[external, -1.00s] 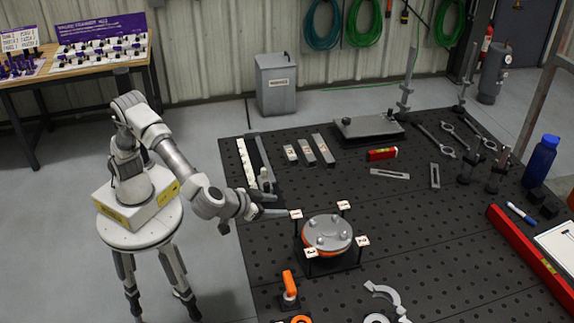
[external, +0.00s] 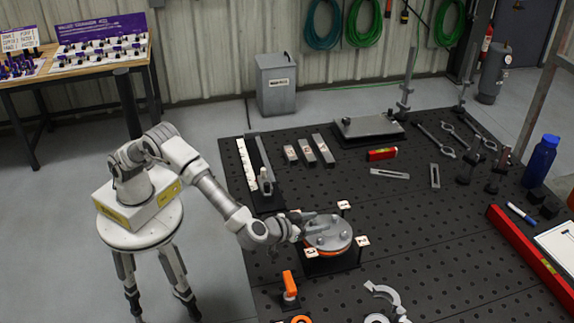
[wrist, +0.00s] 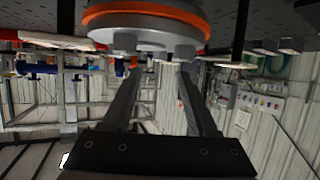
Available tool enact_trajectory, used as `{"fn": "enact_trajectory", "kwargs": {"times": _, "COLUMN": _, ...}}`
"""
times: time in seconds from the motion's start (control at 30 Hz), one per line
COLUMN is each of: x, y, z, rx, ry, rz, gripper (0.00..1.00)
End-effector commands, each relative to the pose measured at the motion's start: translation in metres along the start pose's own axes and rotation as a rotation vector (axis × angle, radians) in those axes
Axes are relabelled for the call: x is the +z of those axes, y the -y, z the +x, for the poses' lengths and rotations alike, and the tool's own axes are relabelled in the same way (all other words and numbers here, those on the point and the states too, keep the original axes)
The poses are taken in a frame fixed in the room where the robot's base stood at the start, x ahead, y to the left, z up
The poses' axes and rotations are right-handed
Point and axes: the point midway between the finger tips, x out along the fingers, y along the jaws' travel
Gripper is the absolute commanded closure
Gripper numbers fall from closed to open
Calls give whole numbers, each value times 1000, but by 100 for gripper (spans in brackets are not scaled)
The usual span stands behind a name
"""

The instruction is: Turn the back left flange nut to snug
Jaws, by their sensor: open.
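The round grey flange (external: 338,240) with an orange band stands on the black table. Bolt-like nuts sit on its top, one near its right side (external: 345,233). My gripper (external: 312,220) is open at the flange's back left edge in the external view. It covers the back left nut there. In the wrist view, the flange (wrist: 150,14) hangs upside down at the top. Nuts show on its face, one of them at right (wrist: 184,52). My two dark fingers (wrist: 160,75) point toward the nuts, spread apart. I cannot tell whether they straddle or touch one.
Posts with white tags ring the flange, including a back right tag (external: 344,205) and a front right tag (external: 362,241). An orange-handled clamp (external: 289,284) stands in front. Grey blocks (external: 308,151) lie behind.

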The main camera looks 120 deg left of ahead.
Motion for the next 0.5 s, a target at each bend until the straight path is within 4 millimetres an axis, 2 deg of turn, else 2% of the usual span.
{"fn": "enact_trajectory", "kwargs": {"times": 0.03, "x": 0, "y": 1, "z": 12, "rx": -4, "ry": 0, "rz": 0, "gripper": 41}}
{"fn": "enact_trajectory", "kwargs": {"times": 0.2, "x": 0, "y": 1, "z": 42, "rx": -2, "ry": 0, "rz": 1, "gripper": 41}}
{"fn": "enact_trajectory", "kwargs": {"times": 0.4, "x": 0, "y": 0, "z": 60, "rx": -1, "ry": 1, "rz": 1, "gripper": 41}}
{"fn": "enact_trajectory", "kwargs": {"times": 0.5, "x": 0, "y": 0, "z": 63, "rx": 0, "ry": 0, "rz": 1, "gripper": 41}}
